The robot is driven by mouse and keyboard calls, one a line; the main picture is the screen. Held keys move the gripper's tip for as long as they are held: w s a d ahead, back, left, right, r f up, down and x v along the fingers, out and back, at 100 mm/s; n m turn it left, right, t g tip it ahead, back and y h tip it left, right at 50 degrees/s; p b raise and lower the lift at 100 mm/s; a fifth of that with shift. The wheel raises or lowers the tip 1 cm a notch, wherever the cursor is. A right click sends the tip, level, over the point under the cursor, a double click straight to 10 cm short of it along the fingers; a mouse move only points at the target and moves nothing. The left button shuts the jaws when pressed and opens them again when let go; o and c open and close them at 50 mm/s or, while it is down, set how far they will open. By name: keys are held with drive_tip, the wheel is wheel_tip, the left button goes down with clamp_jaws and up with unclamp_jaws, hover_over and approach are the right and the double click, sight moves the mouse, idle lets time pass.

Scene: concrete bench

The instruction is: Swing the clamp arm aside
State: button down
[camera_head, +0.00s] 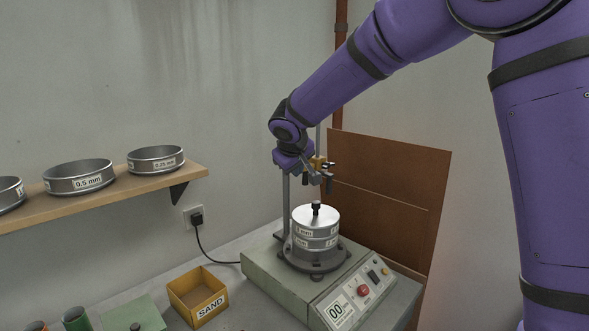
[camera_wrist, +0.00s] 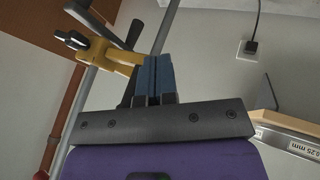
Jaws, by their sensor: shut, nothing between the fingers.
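The clamp arm (camera_head: 318,162) shows as a small yellow piece with dark fittings, above the sieve stack (camera_head: 316,230) in the head view. In the wrist view, the yellow clamp arm (camera_wrist: 126,56) and its grey rods lie just left of my fingertips. My gripper (camera_wrist: 158,70) is shut and empty, its blue fingers together beside the yellow piece; I cannot tell whether they touch it. In the head view my gripper (camera_head: 314,174) hangs close to the clamp, partly merged with it. The stack has a silver lid with a black knob, under the clamp.
The shaker base (camera_head: 265,270) carries the stack, an upright post and a control panel (camera_head: 352,295). A yellow SAND box (camera_head: 197,300) stands to its left. Loose sieves (camera_head: 78,178) sit on a wall shelf (camera_head: 120,195). A brown board (camera_head: 390,185) leans behind.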

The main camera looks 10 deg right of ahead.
sight(332, 164)
drive_tip(key=shift+d, duration=0.1)
drive_tip(key=shift+w+d+n+y, duration=0.3)
drive_tip(key=shift+w+d+n, duration=0.15)
drive_tip(key=shift+d, duration=1.1)
drive_tip(key=shift+w+d+n+y, duration=0.3)
drive_tip(key=shift+d+n, duration=0.25)
drive_tip(key=shift+d, duration=1)
drive_tip(key=shift+w+d+n+y, duration=0.3)
drive_tip(key=shift+w+d+n, duration=0.15)
drive_tip(key=shift+d, duration=1.1)
drive_tip(key=shift+w+d+n+y, duration=0.3)
drive_tip(key=shift+d+n, duration=0.15)
drive_tip(key=shift+d, duration=0.1)
drive_tip(key=shift+w+d+n+y, duration=0.25)
drive_tip(key=shift+d+n, duration=0.15)
drive_tip(key=shift+d, duration=0.15)
drive_tip(key=w+d+n+g+y, duration=0.2)
drive_tip(key=w+d+n+y, duration=0.3)
drive_tip(key=w, duration=0.9)
drive_tip(key=d+n, duration=0.2)
drive_tip(key=n, duration=0.2)
drive_tip(key=shift+d+r, duration=0.15)
drive_tip(key=shift+d, duration=0.05)
drive_tip(key=shift+w+r, duration=0.15)
